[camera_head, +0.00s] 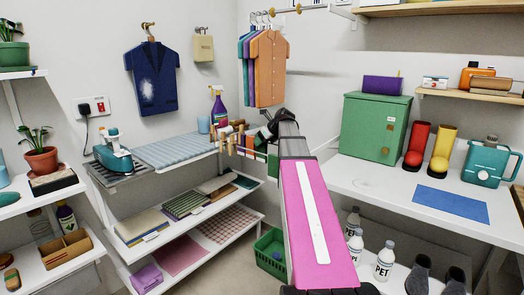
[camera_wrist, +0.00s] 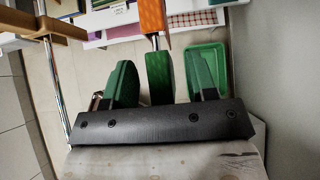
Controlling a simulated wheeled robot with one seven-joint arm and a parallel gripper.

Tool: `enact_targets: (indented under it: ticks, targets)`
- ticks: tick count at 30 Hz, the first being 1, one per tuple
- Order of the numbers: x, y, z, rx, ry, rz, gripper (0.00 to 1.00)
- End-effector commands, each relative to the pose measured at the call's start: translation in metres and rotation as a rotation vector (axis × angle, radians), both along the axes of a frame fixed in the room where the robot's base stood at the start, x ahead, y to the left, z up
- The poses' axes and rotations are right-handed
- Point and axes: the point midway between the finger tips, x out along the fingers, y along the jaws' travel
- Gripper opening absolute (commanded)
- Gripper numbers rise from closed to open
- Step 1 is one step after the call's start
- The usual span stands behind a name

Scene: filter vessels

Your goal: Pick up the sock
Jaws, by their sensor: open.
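A green sock-like piece with a knitted texture (camera_wrist: 160,80) hangs by a chrome rod in the wrist view. It is between the two green fingers of my gripper (camera_wrist: 163,72), with visible gaps on both sides. My gripper is open. An orange knitted piece (camera_wrist: 152,14) is just beyond it. In the head view, a green piece (camera_head: 272,162) hangs at the right end of the peg rack, close to the end of my arm. My fingers are mostly hidden there. I cannot tell for sure which piece is the task's sock.
A green crate (camera_head: 270,256) stands on the floor below; it also shows in the wrist view (camera_wrist: 221,60). Shirts (camera_head: 264,70) hang above. A shelf unit (camera_head: 125,250) is on the left. A white table (camera_head: 380,190) with a green box (camera_head: 372,128) is on the right.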

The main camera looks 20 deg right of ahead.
Motion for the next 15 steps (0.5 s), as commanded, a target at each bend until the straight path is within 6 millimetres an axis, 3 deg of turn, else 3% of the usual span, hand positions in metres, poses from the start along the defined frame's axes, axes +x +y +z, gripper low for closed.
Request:
enact_targets:
  ticks: [5,9,10,15]
  targets:
    - [-0.0002,0.0,0.0001,0.0,0.0,0.0,0.52]
    - [-0.0003,0.0,0.0002,0.0,0.0,0.0,0.07]
    - [-0.0003,0.0,0.0003,0.0,0.0,0.0,0.0]
    - [-0.0004,0.0,0.0004,0.0,0.0,0.0,0.0]
